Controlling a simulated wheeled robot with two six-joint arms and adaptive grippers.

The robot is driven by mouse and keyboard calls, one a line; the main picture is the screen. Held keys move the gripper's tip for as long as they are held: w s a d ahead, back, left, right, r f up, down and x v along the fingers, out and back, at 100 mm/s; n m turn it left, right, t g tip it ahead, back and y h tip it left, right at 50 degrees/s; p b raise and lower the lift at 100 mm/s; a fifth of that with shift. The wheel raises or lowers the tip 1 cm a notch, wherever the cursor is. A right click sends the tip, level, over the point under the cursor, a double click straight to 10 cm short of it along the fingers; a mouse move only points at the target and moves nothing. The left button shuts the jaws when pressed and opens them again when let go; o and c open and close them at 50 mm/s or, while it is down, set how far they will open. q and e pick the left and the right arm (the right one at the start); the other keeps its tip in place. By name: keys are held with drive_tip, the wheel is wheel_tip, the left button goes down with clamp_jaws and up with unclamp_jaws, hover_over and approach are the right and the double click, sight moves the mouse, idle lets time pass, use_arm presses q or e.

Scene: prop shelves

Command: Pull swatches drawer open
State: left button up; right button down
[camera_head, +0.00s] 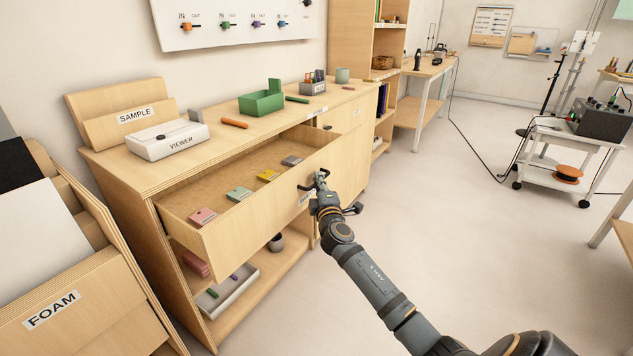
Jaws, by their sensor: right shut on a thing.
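The swatches drawer (264,203) is a light wooden drawer in the cabinet, and it stands pulled well out. Several small swatch blocks lie inside it in a row: a pink one (203,217), a green one (239,193), a yellow one (267,175) and a grey one (292,160). My right gripper (319,181) is at the drawer's front face, shut on the dark drawer handle (310,187). It partly hides the handle and a white label beside it. My left gripper is not in view.
The cabinet top (225,146) carries a white viewer box (166,139), a sample holder (125,116) and a green tray (261,103). An open shelf below holds a white tray (232,288). A foam rack (85,305) stands close at the left.

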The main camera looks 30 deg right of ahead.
drive_tip(key=shift+s+d, duration=0.15)
drive_tip(key=shift+s, duration=0.15)
drive_tip(key=c, duration=1.7)
unclamp_jaws()
drive_tip(key=v, duration=1.2)
drive_tip(key=shift+f, duration=0.15)
